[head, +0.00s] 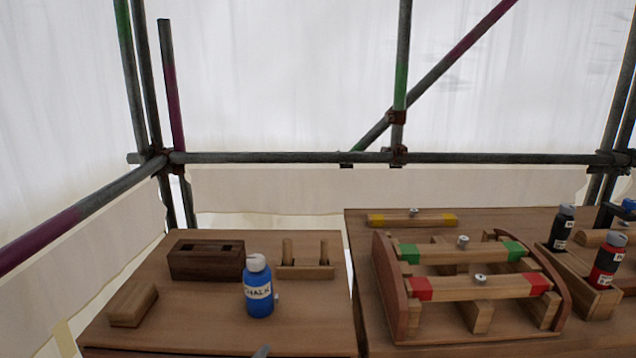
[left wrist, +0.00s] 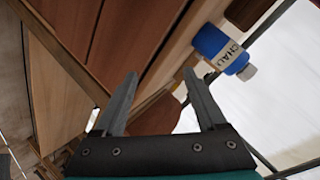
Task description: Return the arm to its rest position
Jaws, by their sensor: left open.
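My left gripper (left wrist: 160,78) shows in the left wrist view with its two grey fingers apart and nothing between them. In the head view only a small grey tip, perhaps part of it, shows at the bottom edge, in front of the blue chalk bottle (head: 258,292). That bottle has a white cap and stands upright on the left wooden table (head: 200,326). It also shows in the left wrist view (left wrist: 211,43), beyond the right finger and apart from it. My right gripper is in neither view.
A dark block with holes (head: 206,262), a two-peg wooden piece (head: 305,271) and a small wooden block (head: 133,304) lie around the bottle. The right table holds a wooden rack (head: 388,290) with colour-ended bars, plus black (head: 562,228) and red-and-black (head: 607,262) bottles. Scaffold poles stand behind.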

